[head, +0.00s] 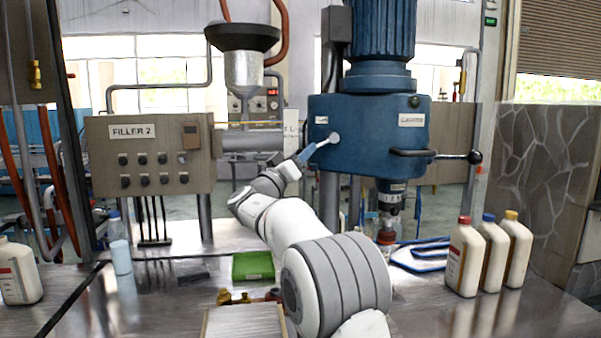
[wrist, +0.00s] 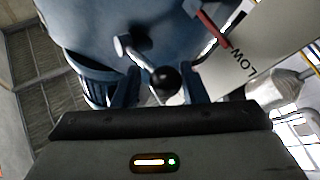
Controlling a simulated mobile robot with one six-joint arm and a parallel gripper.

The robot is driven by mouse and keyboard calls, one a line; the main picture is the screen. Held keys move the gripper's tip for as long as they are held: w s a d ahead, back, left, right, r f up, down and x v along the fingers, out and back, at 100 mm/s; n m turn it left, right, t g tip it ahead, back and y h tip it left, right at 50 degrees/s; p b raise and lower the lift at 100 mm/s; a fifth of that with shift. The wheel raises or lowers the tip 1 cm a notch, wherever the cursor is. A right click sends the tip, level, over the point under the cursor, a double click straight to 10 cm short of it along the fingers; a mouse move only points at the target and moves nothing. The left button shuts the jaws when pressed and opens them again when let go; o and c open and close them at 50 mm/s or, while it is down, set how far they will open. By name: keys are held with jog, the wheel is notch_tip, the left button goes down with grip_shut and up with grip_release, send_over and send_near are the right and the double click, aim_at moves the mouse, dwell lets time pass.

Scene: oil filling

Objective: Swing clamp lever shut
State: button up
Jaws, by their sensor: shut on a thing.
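The clamp lever is a short metal rod with a black ball knob (wrist: 165,81). In the wrist view the rod runs from a round pale pivot on the blue machine housing down to the knob. My gripper (wrist: 161,88) has its two dark blue fingers on either side of the knob and is shut on it. In the head view my gripper (head: 308,152) is at the left side of the blue capper head (head: 365,135), by a pale round-ended piece of the lever (head: 334,138). The knob is hidden there by my gripper.
A second lever with a black knob (head: 475,157) sticks out at the capper's right. A plate marked LOW (wrist: 240,65) with a red pointer (wrist: 212,28) is close to my gripper. The FILLER 2 panel (head: 150,155) stands left. Several bottles (head: 466,257) stand on the table at right.

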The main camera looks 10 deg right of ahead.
jog(key=d+f+n+t+y+b, duration=0.1)
jog(key=n+t+b, duration=0.2)
jog(key=b, duration=0.2)
jog(key=d+f+n+t+y+b, duration=0.1)
jog(key=n+t+y+b, duration=0.1)
jog(key=b, duration=0.4)
jog(key=d+f+n+t+y+b, duration=0.1)
jog(key=f+n+t+b, duration=0.1)
jog(key=n+t+b, duration=0.2)
jog(key=shift+d+f+n+y+b, duration=0.1)
jog(key=shift+d+n+y+b, duration=0.25)
jog(key=shift+n+b, duration=0.65)
jog(key=shift+d+n+t, duration=0.1)
jog(key=shift+n+t, duration=0.2)
jog(key=shift+t, duration=0.1)
jog(key=o, duration=0.4)
jog(key=shift+d, duration=0.1)
jog(key=shift+c, duration=0.2)
jog(key=v, duration=0.7)
jog(key=shift+s+a+f+b, duration=0.2)
jog(key=shift+s+b, duration=0.1)
jog(key=shift+b, duration=0.05)
